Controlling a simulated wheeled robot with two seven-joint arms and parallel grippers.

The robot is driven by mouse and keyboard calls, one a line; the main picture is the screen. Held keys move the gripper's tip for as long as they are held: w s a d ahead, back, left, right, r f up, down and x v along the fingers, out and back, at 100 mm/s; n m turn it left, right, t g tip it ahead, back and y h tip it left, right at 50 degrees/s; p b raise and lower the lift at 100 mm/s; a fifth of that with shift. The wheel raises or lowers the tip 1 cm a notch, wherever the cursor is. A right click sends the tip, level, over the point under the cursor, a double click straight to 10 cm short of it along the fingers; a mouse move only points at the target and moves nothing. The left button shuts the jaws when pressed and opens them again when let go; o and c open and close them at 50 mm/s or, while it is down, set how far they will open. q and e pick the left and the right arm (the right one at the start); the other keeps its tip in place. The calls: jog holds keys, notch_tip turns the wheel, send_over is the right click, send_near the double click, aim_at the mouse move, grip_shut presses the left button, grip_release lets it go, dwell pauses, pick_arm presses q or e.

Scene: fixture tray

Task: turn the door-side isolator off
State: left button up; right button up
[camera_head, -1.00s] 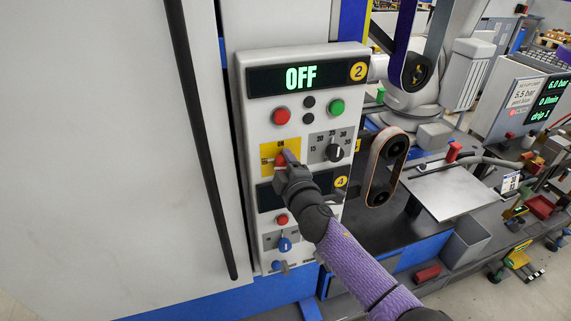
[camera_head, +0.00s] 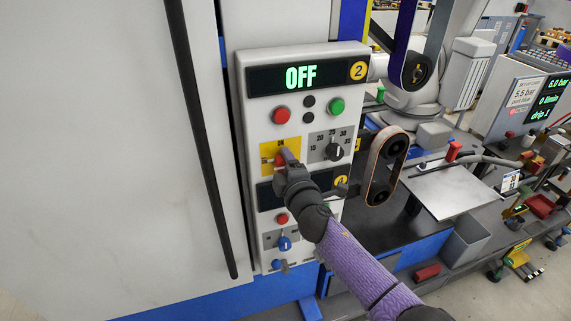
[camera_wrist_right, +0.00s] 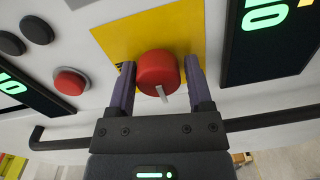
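The isolator is a red rotary knob (camera_wrist_right: 158,70) on a yellow plate (camera_wrist_right: 130,35); its white mark points down and slightly right in the wrist view. My right gripper (camera_wrist_right: 159,68) has one finger on each side of the knob, with a narrow gap showing on the right side. The panel display (camera_head: 301,77) reads OFF. My left gripper is not in view.
A red button (camera_head: 281,116), a green button (camera_head: 337,106) and a black dial (camera_head: 334,152) sit close by on the panel. A lower red button (camera_head: 282,219) and blue knob (camera_head: 285,243) are below my wrist. A long dark door handle (camera_head: 200,140) runs at the left.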

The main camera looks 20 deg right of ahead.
jog(key=shift+o, duration=1.2)
jog(key=s+p, duration=0.1)
jog(key=s, duration=0.9)
jog(key=shift+d+r, duration=0.15)
